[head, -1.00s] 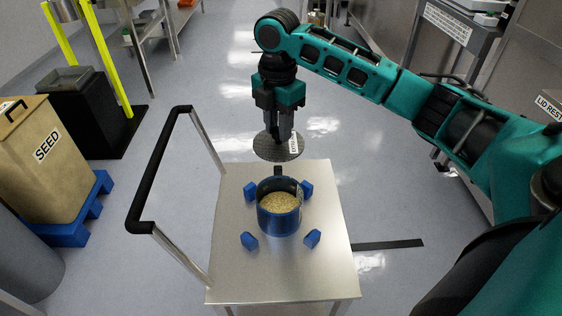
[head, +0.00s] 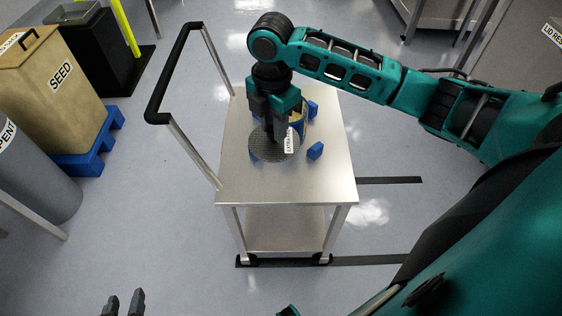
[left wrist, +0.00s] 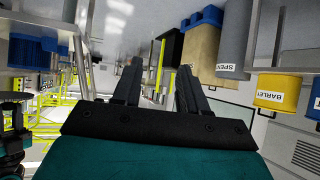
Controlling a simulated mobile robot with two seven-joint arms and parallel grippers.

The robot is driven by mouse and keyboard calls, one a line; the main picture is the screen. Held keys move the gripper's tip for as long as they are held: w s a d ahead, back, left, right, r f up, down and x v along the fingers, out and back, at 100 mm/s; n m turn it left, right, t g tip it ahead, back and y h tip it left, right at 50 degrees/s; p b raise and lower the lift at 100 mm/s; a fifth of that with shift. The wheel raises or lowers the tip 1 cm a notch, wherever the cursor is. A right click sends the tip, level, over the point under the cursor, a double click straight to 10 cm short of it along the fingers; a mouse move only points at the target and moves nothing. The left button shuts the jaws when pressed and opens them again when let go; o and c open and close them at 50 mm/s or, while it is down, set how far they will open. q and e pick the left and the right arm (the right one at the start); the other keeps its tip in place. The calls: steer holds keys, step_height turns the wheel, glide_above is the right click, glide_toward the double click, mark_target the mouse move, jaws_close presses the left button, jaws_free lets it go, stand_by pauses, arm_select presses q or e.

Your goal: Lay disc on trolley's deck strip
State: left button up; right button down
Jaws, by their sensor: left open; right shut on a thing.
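The disc (head: 266,146) is a round, dark grey mesh plate with a white label. My right gripper (head: 275,138) is shut on it from above and holds it over the trolley (head: 330,185), near the blue vessel (head: 301,124), which it partly hides. I cannot tell the gap between disc and deck. The bare steel deck shows in front of the disc; a marked strip cannot be told apart there. My left gripper (head: 124,303) is open and empty at the bottom of the head view, and its two fingers show in the left wrist view (left wrist: 158,85).
Blue blocks (head: 316,151) stand on the deck around the vessel. The trolley's black-gripped handle (head: 175,70) rises at its left. A SEED bin (head: 55,85) on a blue pallet and a grey drum (head: 35,170) stand further left. Open floor lies in front of the trolley.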

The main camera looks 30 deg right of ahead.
step_height(320, 180, down, 18)
steer(key=b, duration=0.4)
arm_select(q)
steer(key=shift+w+d+f, duration=0.65)
steer(key=shift+d+f, duration=0.05)
steer(key=shift+d, duration=0.25)
arm_select(e)
steer(key=shift+r, duration=0.1)
steer(key=c, duration=0.8)
jaws_free()
arm_select(q)
steer(key=shift+a, duration=0.1)
